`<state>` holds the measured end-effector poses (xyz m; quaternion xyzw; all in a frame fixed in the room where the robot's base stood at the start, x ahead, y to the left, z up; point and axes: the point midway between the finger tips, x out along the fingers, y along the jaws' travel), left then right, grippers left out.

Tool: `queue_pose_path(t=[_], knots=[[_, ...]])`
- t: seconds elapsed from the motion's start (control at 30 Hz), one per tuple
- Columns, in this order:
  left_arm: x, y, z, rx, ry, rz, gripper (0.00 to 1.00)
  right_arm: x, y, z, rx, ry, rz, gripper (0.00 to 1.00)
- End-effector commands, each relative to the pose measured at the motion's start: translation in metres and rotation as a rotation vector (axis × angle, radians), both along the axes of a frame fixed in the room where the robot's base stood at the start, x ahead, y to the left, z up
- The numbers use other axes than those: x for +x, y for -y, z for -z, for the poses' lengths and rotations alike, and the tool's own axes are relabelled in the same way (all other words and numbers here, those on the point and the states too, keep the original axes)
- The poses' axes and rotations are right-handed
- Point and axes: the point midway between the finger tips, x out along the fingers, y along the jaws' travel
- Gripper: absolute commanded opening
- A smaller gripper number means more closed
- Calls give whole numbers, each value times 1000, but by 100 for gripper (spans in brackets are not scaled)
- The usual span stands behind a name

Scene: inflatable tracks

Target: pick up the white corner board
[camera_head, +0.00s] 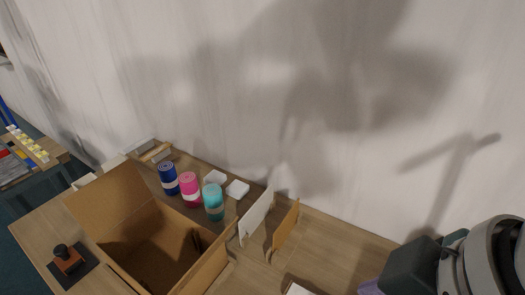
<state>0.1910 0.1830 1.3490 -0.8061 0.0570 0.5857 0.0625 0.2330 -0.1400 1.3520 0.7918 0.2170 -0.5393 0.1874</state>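The white corner board (256,216) stands upright on the table, just right of the open cardboard box. A tan board (285,230) of similar shape stands beside it on the right, with a small gap between them. Part of my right arm shows at the lower right, well apart from both boards. Its fingertips are not visible. My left arm and gripper are not in view.
The open cardboard box (214,268) takes up the left front. Blue (168,178), pink (190,188) and teal (214,202) rolls and small white blocks (237,189) stand behind it. A stamp (68,259) lies at left.

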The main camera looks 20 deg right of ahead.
Motion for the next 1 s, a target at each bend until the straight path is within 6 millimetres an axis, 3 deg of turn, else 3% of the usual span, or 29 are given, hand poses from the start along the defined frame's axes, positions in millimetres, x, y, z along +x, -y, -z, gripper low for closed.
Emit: queue_pose_path(t=[0.03,0.17,0.3,0.47,0.6,0.8,1.0], knots=[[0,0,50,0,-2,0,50,13,-8,47,-21,23,-114,72],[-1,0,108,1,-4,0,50,36,-26,100,-91,58,-419,72],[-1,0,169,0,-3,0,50,59,-31,157,-198,77,-723,72],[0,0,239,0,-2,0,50,84,-19,220,-345,64,-1030,72],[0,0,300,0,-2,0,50,107,5,271,-476,18,-1259,72],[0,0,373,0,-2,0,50,136,51,321,-623,-86,-1493,72],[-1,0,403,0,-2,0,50,150,80,335,-681,-156,-1598,72]])
